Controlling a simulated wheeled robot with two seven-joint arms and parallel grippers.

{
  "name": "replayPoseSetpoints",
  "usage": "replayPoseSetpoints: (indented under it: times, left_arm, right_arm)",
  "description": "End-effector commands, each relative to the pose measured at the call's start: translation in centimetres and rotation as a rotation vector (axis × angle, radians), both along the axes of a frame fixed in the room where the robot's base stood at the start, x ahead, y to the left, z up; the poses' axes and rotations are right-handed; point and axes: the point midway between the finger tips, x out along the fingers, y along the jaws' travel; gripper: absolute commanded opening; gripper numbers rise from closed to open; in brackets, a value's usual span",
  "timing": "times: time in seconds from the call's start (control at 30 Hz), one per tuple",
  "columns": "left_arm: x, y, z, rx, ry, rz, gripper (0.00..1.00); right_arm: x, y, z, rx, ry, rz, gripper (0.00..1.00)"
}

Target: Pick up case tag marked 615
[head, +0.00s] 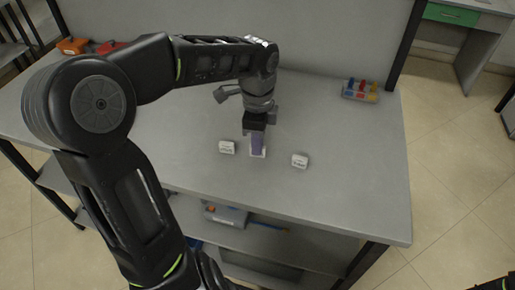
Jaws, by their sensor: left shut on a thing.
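My left gripper (257,148) reaches down over the grey table from the left. It is shut on a small white tag (259,155), mostly hidden by the purplish fingers. A white tag (226,147) with dark print lies just left of the gripper. Another white tag (300,161) with dark print lies to its right. The print is too small to read on any of them, so I cannot tell which is marked 615. I cannot tell whether the held tag still touches the table. My right gripper is not in view.
The grey table (355,195) is mostly clear around the tags. A small tray (347,93) with coloured items stands at its back right. Orange and red bins (73,46) are at the back left. A lower shelf (265,238) holds boxes. Dark posts rise behind the table.

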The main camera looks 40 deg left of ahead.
Motion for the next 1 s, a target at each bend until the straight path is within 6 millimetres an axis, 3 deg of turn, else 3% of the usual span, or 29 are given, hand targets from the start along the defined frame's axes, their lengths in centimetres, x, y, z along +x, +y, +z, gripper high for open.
replayPoseSetpoints:
  times: [0.2, 0.4, 1.0]
  left_arm:
    - [0.1, 0.0, 4.4, 0.003, -0.005, -0.001, 0.0]
    - [0.1, 0.0, 7.1, 0.001, -0.002, -0.002, 0.0]
    - [0.0, 0.0, 7.6, 0.0, 0.001, -0.001, 0.0]
  right_arm:
    - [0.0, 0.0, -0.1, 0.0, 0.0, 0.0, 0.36]
    - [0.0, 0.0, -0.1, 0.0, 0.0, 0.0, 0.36]
    - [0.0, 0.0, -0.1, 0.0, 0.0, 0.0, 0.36]
